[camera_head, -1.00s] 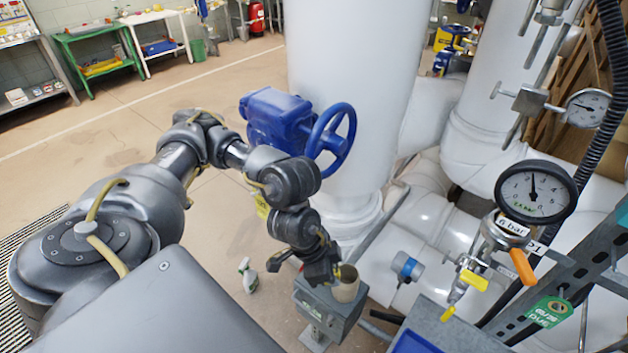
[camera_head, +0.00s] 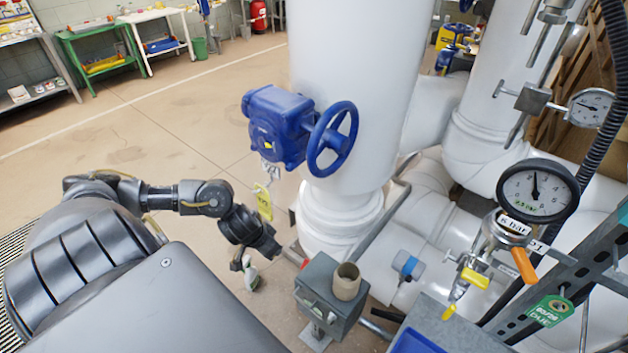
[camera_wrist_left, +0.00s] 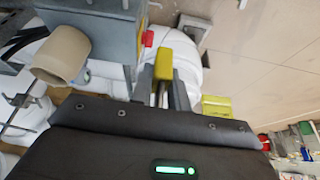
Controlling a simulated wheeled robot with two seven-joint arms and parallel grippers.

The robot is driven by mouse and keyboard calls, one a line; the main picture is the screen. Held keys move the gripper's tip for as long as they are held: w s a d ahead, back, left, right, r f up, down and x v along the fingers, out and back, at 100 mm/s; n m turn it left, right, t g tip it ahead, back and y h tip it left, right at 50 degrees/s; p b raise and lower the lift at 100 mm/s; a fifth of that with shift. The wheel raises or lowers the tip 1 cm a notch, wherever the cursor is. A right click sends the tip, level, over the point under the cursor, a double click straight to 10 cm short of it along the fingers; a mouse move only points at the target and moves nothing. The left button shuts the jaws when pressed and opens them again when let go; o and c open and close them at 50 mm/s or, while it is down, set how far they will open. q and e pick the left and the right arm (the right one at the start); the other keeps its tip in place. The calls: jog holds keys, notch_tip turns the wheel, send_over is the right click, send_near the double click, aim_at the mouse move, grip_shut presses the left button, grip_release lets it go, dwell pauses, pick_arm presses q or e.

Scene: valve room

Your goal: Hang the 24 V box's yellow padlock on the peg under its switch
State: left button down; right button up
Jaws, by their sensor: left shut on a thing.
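The grey box (camera_head: 329,297) stands on a post at the bottom centre of the head view. A small red part (camera_head: 304,264) shows at its left side, and also in the wrist view (camera_wrist_left: 148,39). In the wrist view my left gripper (camera_wrist_left: 163,90) is shut on a yellow block (camera_wrist_left: 163,62), which looks like the padlock. Its shackle is not clear. The grey box (camera_wrist_left: 100,28) is at the upper left there. I cannot make out the peg. My right gripper is not in view.
A blue valve with a handwheel (camera_head: 332,139) and a hanging yellow tag (camera_head: 264,202) are behind the arm on a white pipe. Open floor lies to the left.

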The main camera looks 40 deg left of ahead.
pick_arm(q)
jog(key=w+a+r, duration=0.2)
jog(key=w+a, duration=0.2)
jog(key=a, duration=0.1)
jog(key=shift+w+r+n, duration=0.15)
jog(key=shift+n, duration=0.25)
jog(key=w+d+f, duration=0.1)
jog(key=d+f, duration=0.2)
jog(key=d, duration=0.1)
jog(key=w+d+f, duration=0.1)
jog(key=d+f, duration=0.2)
jog(key=d, duration=0.1)
jog(key=w+d+f, duration=0.2)
jog(key=d+f, duration=0.1)
jog(key=d, duration=0.1)
jog(key=shift+d, duration=0.4)
jog(key=shift+d+f+b, duration=0.2)
jog(key=shift+f, duration=0.75)
jog(key=shift+d+f+b, duration=0.15)
jog(key=shift+f+b, duration=0.05)
jog(key=shift+f, duration=0.7)
jog(key=shift+f, duration=0.1)
